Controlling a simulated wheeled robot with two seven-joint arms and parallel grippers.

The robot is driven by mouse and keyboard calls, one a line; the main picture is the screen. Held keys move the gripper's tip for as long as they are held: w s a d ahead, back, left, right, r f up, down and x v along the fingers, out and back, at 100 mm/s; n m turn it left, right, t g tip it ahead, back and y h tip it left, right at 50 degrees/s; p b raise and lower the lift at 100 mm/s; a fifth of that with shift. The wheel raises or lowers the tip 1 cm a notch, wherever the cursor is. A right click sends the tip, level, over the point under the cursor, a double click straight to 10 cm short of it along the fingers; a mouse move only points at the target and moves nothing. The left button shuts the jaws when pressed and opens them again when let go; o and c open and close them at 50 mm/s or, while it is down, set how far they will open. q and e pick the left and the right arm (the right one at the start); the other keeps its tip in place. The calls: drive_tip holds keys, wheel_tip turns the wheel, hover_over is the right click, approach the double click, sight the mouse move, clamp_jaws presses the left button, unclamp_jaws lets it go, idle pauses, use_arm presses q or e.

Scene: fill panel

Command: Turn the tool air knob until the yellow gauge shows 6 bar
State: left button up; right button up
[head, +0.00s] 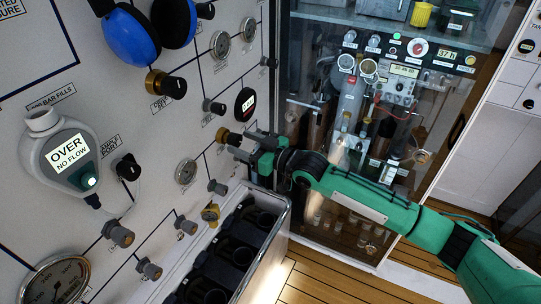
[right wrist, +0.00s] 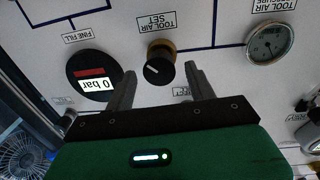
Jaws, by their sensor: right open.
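The tool air knob (right wrist: 160,68), black with a brass collar, is on the white panel under a "TOOL AIR SET" label. In the head view its brass collar (head: 222,135) shows at the tip of my right gripper (head: 240,142). In the right wrist view the open fingers of my right gripper (right wrist: 160,76) stand either side of the knob, with gaps visible. The tool air pressure gauge (right wrist: 268,44) is to the right there and shows in the head view (head: 185,172); its reading is too small to tell. No clearly yellow gauge face shows. My left gripper is out of view.
A grey box (head: 62,150) reads "OVER NO FLOW". An open bin (head: 285,215) stands below my right gripper. A glass cabinet (head: 330,100) is behind my arm.

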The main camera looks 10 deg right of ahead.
drive_tip(key=b+v, duration=0.3)
drive_tip(key=v, duration=0.8)
drive_tip(key=shift+b, duration=0.4)
idle(2.2)
